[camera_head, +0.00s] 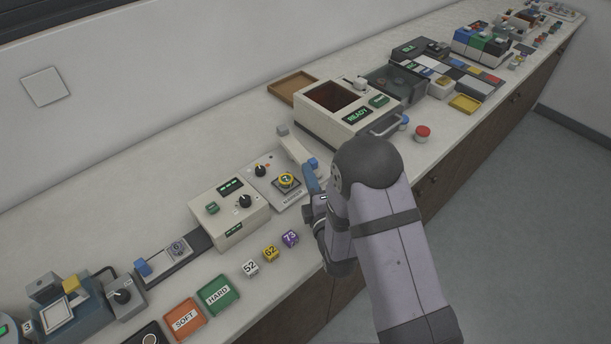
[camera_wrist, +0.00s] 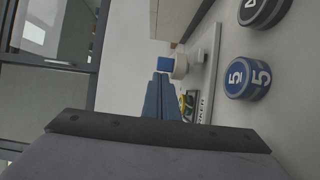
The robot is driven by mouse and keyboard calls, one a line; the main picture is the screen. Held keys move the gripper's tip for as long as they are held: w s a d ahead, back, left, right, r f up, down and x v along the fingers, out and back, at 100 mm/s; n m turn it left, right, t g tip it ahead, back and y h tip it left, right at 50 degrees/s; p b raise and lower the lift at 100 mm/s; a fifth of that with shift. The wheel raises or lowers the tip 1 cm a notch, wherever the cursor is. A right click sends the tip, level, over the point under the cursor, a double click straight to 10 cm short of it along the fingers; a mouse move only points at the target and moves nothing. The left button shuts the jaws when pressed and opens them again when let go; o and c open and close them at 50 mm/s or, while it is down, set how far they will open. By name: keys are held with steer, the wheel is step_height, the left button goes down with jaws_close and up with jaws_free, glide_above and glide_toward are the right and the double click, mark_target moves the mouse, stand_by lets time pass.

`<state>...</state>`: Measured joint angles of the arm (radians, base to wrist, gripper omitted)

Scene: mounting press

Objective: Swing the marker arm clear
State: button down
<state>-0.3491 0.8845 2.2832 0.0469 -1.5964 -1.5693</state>
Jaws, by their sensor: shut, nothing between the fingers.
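The marker station (camera_head: 268,170) is a pale plate with a knob and a yellow piece (camera_head: 286,181) marked 7 in a dark seat. The cream marker arm (camera_head: 295,148) lies at the plate's right side in the head view and has a blue tip (camera_head: 312,163). My gripper (camera_head: 309,174) is shut and empty, with its blue fingers close beside the blue tip. In the wrist view the shut fingers (camera_wrist: 161,78) point at the blue tip (camera_wrist: 164,62); I cannot tell whether they touch it. The yellow piece is partly hidden behind the fingers there.
A cream READY press (camera_head: 345,108) stands beyond the marker arm, with a red button (camera_head: 421,132) near the front edge. A cream control box (camera_head: 229,212) is to the left. A round blue piece (camera_wrist: 248,78) marked 5 shows in the wrist view.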

mark_target(317, 164)
steer(key=shift+w+d+f+b, duration=0.1)
steer(key=shift+w+d+b, duration=0.2)
steer(key=shift+d, duration=0.3)
steer(key=shift+w+d+f+b, duration=0.1)
steer(key=shift+w+d+b, duration=0.2)
steer(key=shift+d, duration=0.3)
steer(key=shift+d+r, duration=0.25)
steer(key=shift+w+d, duration=0.1)
steer(key=shift+s+d+f, duration=0.1)
steer(key=shift+s+d, duration=0.1)
steer(key=shift+s, duration=0.15)
steer(key=v, duration=0.3)
steer(key=d+b+v, duration=0.1)
steer(key=v, duration=0.3)
steer(key=shift+w+b, duration=0.15)
steer(key=shift+b, duration=0.15)
steer(key=shift+d+r+p, duration=0.1)
steer(key=shift+r+p, duration=0.15)
steer(key=shift+p, duration=0.65)
steer(key=shift+f+p+v, duration=0.2)
steer(key=shift+p+v, duration=0.8)
steer(key=shift+p, duration=0.25)
